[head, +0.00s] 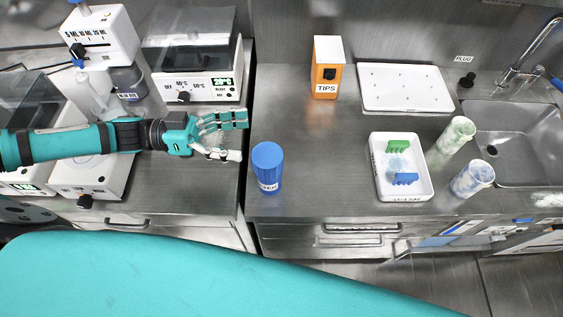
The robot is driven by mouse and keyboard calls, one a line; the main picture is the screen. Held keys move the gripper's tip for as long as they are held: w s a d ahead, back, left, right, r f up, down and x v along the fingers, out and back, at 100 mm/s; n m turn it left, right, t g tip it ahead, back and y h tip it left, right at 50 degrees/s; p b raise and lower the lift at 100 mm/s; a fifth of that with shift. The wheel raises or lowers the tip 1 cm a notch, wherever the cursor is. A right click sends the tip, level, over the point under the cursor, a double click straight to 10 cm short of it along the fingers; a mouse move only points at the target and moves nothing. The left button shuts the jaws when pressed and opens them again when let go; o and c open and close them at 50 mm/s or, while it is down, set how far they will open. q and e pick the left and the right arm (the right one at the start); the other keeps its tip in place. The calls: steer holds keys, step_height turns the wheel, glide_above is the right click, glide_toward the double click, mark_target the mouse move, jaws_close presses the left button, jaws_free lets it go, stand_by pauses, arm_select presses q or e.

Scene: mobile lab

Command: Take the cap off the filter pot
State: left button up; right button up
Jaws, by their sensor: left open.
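The filter pot (267,170) appears to be the blue cylinder with a small white label low on its front; the label is too small to read surely. It stands upright on the steel bench, and its round blue cap (267,153) is on top. My left gripper (240,138) comes in from the left, open and empty, with its fingers pointing right. Its fingertips are a little left of the pot and behind it in the picture, apart from it. My right gripper is not in view.
An orange TIPS box (326,74) stands behind. A white tray (427,165) with green and blue pieces, two tubs (456,135) and a sink (520,145) are to the right. Lab devices (195,60) crowd the left. Bench right of the pot is clear.

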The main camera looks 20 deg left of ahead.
mark_target(269, 175)
arm_select(q)
steer(key=f, duration=0.4)
steer(key=d+f, duration=0.1)
steer(key=f, duration=0.1)
steer(key=shift+f, duration=0.4)
steer(key=p+x, duration=0.1)
steer(key=x, duration=0.4)
steer(key=shift+d+p, duration=0.25)
steer(key=shift+p, duration=0.1)
steer(key=shift+w+d, duration=0.15)
steer(key=shift+d, duration=0.25)
steer(key=shift+f, duration=0.1)
steer(key=c, duration=1.4)
